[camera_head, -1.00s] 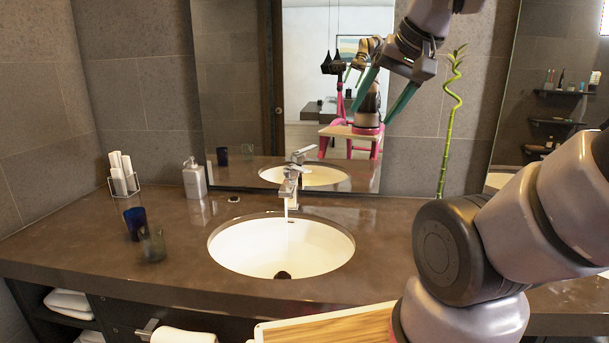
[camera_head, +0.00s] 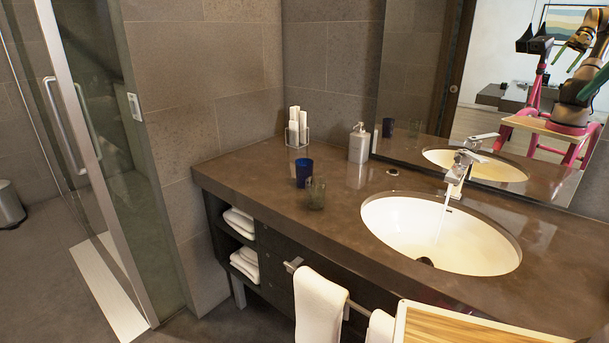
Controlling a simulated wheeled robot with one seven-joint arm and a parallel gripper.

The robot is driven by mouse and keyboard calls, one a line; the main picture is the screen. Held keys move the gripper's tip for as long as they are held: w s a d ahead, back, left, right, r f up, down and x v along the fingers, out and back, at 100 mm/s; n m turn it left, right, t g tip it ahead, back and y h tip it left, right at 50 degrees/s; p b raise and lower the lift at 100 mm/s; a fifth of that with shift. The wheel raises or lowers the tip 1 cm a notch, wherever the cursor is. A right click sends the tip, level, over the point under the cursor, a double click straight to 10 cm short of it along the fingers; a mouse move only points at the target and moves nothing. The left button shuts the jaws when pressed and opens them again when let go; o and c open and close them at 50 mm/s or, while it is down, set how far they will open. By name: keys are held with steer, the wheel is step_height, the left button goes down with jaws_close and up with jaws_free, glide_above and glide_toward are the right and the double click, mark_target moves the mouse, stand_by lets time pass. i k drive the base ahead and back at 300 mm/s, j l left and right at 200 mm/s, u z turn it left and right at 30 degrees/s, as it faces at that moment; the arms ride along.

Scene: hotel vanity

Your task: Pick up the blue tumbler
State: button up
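The blue tumbler (camera_head: 304,172) stands upright on the brown vanity counter (camera_head: 265,192), left of the sink. A greyish-green glass tumbler (camera_head: 316,193) stands just in front of it and to the right, close beside it. The blue tumbler's lower right side is near the glass one's rim. My gripper shows mainly as a reflection (camera_head: 568,62) in the mirror at the top right, with its green fingers spread apart and nothing between them. A bit of green at the right picture edge may be one real finger. The gripper is far from the tumblers.
A towel (camera_head: 318,305) hangs at the counter front. A glass door (camera_head: 80,120) is at left.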

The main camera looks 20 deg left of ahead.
mark_target(303, 166)
steer(key=k+j, duration=0.2)
steer(key=j, duration=0.15)
steer(key=k+j, duration=0.2)
steer(key=j, duration=0.2)
steer(key=k+j, duration=0.2)
steer(key=j, duration=0.15)
steer(key=j+z, duration=0.15)
steer(key=j, duration=1)
steer(key=i+j, duration=0.2)
steer(key=i, duration=0.2)
steer(key=i+j, duration=0.2)
steer(key=i, duration=0.2)
steer(key=j+z, duration=0.1)
steer(key=j, duration=0.6)
steer(key=i, duration=0.05)
